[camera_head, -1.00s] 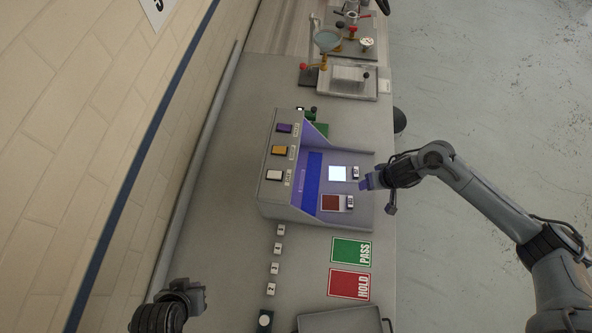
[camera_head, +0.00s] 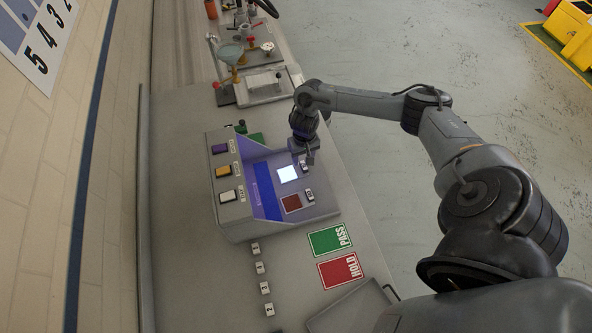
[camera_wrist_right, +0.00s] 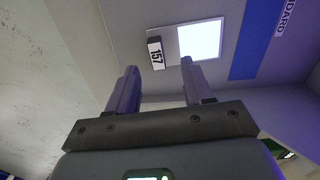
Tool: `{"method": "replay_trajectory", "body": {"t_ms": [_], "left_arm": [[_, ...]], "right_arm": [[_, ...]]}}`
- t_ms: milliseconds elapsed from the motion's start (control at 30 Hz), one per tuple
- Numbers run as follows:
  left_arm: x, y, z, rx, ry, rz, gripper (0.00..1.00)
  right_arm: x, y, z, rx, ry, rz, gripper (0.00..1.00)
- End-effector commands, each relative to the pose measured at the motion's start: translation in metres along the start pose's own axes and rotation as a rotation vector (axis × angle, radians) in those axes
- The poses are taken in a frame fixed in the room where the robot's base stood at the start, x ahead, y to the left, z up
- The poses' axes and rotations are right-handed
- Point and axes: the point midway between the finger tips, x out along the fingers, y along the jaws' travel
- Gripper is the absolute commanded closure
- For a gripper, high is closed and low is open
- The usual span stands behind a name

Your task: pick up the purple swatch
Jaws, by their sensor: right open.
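No plainly purple swatch shows inside the violet-lit viewing booth (camera_head: 236,213). A glowing white-blue swatch (camera_head: 288,174) lies on its floor, with a small tag (camera_head: 304,166) beside it. In the right wrist view the tag (camera_wrist_right: 155,53) reads 157 and the bright swatch (camera_wrist_right: 201,40) lies right of it. A dark red swatch (camera_head: 292,203) with its own tag (camera_head: 309,195) lies nearer the front. My right gripper (camera_head: 306,158) is over the booth by the bright swatch's tag. In the wrist view its fingers (camera_wrist_right: 158,82) are apart and empty. My left gripper is out of view.
The booth's left panel has purple (camera_head: 219,149), orange (camera_head: 222,171) and white (camera_head: 228,196) buttons. A green PASS card (camera_head: 325,241) and red HOLD card (camera_head: 336,271) lie in front, with several number tags (camera_head: 260,268) and a tray (camera_head: 350,308). Glassware and fittings stand behind.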

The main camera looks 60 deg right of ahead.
Motion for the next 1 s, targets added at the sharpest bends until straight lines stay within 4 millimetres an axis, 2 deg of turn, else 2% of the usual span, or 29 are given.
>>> {"method": "replay_trajectory", "body": {"t_ms": [167,500,800,867,1000], "left_arm": [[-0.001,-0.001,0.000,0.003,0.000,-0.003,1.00],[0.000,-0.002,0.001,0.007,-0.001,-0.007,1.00],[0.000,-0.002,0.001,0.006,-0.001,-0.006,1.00],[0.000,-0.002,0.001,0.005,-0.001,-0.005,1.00],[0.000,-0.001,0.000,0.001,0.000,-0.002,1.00]], "right_arm": [[0.011,0.002,-0.001,0.002,-0.001,0.001,0.49],[0.050,0.005,-0.002,-0.001,0.001,0.001,0.49],[0.053,0.005,-0.002,-0.001,0.002,0.000,0.49],[0.053,0.005,-0.002,-0.001,0.002,0.000,0.57],[0.053,0.005,-0.002,-0.001,0.002,0.000,0.78]]}}
